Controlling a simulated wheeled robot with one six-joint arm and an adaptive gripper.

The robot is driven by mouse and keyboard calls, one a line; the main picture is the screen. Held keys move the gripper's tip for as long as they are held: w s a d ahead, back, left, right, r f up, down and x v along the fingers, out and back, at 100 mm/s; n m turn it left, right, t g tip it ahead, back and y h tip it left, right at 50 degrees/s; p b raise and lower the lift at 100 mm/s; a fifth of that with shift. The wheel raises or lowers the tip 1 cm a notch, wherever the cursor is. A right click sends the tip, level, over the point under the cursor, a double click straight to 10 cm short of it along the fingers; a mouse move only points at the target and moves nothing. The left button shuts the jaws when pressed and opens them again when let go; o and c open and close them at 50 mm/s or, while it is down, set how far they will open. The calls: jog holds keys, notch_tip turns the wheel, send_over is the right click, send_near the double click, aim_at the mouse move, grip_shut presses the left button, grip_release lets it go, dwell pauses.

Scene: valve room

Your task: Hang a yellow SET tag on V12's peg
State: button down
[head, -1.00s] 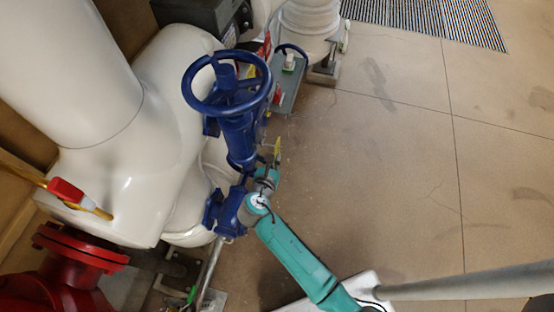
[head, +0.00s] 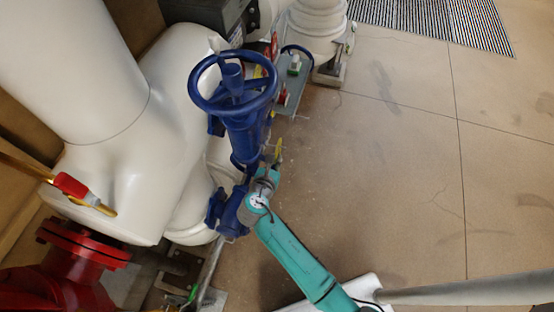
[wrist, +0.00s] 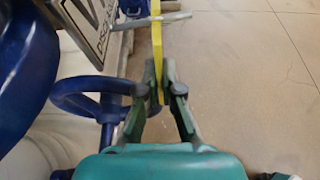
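My gripper (wrist: 163,92) is shut on a yellow tag (wrist: 157,45), seen nearly edge-on as a thin strip in the wrist view. The tag also shows in the head view (head: 278,150), just above my gripper (head: 270,165). A grey peg (wrist: 178,17) sticks out to the right beside a lettered plate (wrist: 95,25), which is cut off at the top. The strip crosses the peg in the picture; I cannot tell whether the peg passes through the tag's hole. The tag's writing is not visible. A blue valve with a handwheel (head: 234,104) stands beside my gripper.
Another blue handwheel (wrist: 85,98) lies left of my fingers in the wrist view. White pipes (head: 70,65) and a red flange (head: 82,242) fill the left side of the head view. A red-and-yellow handle (head: 72,186) is there too.

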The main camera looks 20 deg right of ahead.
jog(key=shift+w+a+f, duration=0.1)
jog(key=shift+a+f, duration=0.05)
jog(key=shift+f, duration=0.15)
dwell(0.5)
dwell(0.4)
jog(key=c, duration=1.2)
grip_release()
jog(key=shift+c, duration=0.2)
jog(key=v, duration=1.2)
